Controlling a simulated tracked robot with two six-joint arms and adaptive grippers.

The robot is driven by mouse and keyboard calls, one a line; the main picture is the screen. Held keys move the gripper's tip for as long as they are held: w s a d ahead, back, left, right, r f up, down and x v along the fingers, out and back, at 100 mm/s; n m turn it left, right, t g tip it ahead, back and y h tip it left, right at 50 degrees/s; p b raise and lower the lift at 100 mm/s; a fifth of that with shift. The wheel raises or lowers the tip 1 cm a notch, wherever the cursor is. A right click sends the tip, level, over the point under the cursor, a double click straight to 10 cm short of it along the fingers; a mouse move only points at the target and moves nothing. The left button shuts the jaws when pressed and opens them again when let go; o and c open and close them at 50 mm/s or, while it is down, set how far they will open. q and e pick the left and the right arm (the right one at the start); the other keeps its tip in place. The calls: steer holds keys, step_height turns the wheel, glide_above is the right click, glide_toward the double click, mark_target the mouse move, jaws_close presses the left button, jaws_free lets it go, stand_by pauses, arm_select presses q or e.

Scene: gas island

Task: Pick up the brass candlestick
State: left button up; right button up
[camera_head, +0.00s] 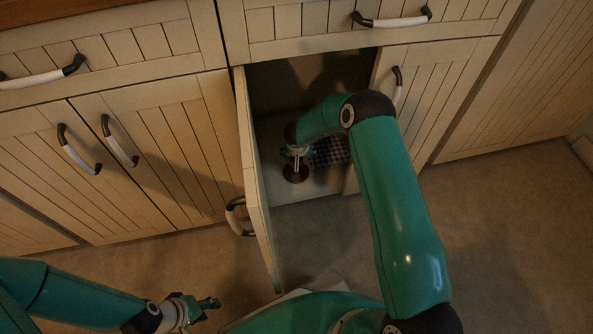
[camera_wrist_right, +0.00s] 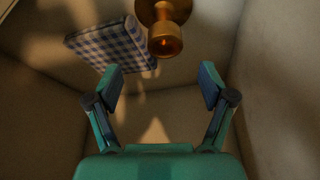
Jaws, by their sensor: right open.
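The brass candlestick (camera_wrist_right: 165,38) stands inside the open lower cupboard; in the wrist view it is at the top centre, seen from above, with its round cup towards me. In the head view its dark round base (camera_head: 295,173) shows below my right gripper (camera_head: 301,153), which partly hides the stem. In the wrist view my right gripper (camera_wrist_right: 162,82) is open and empty, its fingertips spread a little short of the candlestick and apart from it. My left gripper (camera_head: 207,308) hangs over the floor at the lower left, away from the cupboard; its jaw opening is unclear.
A blue-and-white checkered item (camera_wrist_right: 112,45) lies beside the candlestick, also visible in the head view (camera_head: 331,151). The open cupboard door (camera_head: 256,190) stands out to the left of my right arm. A drawer front (camera_head: 370,28) is above the opening. Cupboard walls close in on both sides.

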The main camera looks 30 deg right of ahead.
steer(key=b+x, duration=0.2)
steer(key=x, duration=0.3)
steer(key=shift+w+f, duration=0.2)
steer(key=shift+f, duration=0.15)
steer(key=b+x, duration=0.3)
steer(key=x, duration=0.1)
steer(key=shift+a+f, duration=0.15)
steer(key=shift+a, duration=0.2)
steer(key=shift+w+d+f+b, duration=0.1)
steer(key=shift+w+f+b, duration=0.1)
steer(key=shift+f+b, duration=0.2)
steer(key=shift+r, duration=0.1)
jaws_close()
steer(key=shift+w, duration=0.1)
